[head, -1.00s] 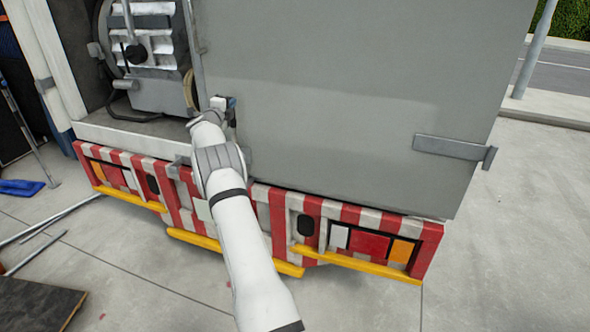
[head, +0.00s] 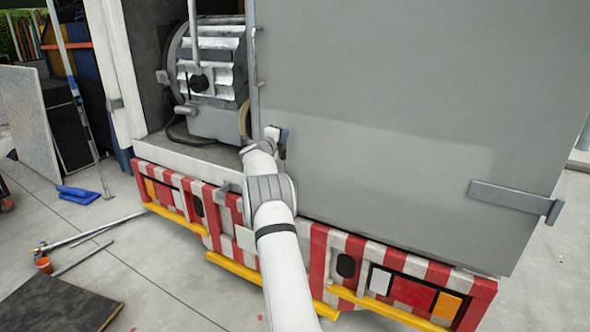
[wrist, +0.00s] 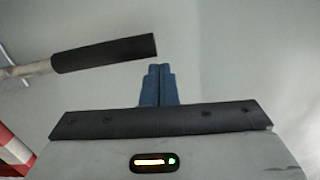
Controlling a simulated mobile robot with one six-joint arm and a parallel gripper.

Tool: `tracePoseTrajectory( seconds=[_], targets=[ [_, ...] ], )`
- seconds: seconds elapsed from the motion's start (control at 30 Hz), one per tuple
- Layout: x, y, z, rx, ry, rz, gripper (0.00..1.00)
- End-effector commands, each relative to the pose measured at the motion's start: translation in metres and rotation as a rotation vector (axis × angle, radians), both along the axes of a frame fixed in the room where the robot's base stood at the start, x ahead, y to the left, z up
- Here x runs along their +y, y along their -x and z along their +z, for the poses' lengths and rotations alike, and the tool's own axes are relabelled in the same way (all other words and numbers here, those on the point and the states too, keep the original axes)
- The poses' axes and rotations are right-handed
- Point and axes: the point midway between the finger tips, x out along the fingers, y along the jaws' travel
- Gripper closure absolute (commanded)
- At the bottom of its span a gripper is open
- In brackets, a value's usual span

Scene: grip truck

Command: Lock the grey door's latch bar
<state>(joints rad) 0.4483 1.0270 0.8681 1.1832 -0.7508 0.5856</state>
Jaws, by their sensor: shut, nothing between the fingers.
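The grey door (head: 400,110) covers the right part of the truck's rear. My gripper (head: 284,134) is at the door's lower left, its tip small and partly hidden by my wrist. In the wrist view my gripper's blue fingers (wrist: 158,85) are shut together with nothing between them, in front of a pale grey surface. A bar with a black grip (wrist: 105,53) lies to the upper left of the fingertips, apart from them. It looks like the latch bar's handle; its grey rod runs out at the left edge. In the head view I cannot make out this handle.
The truck's open left bay holds a machine (head: 215,85). A metal hinge strap (head: 510,197) is at the door's right. Below runs a red-and-white bumper (head: 320,265) with yellow rails. Poles (head: 85,240) and a dark board (head: 60,303) lie on the floor at left.

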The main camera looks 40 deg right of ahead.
Motion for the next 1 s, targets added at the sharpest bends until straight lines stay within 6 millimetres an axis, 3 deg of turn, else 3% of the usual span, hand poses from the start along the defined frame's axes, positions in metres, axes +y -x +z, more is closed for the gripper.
tracePoseTrajectory(
  seconds=[0.17,0.6,0.8,1.0],
  targets=[
    [-0.007,0.024,-0.009,-0.003,-0.004,-0.010,1.00],
    [0.066,0.057,-0.007,0.002,-0.007,-0.012,1.00],
    [0.081,0.064,-0.006,0.002,-0.007,-0.013,1.00],
    [0.083,0.065,-0.006,0.003,-0.008,-0.014,1.00]
  ],
)
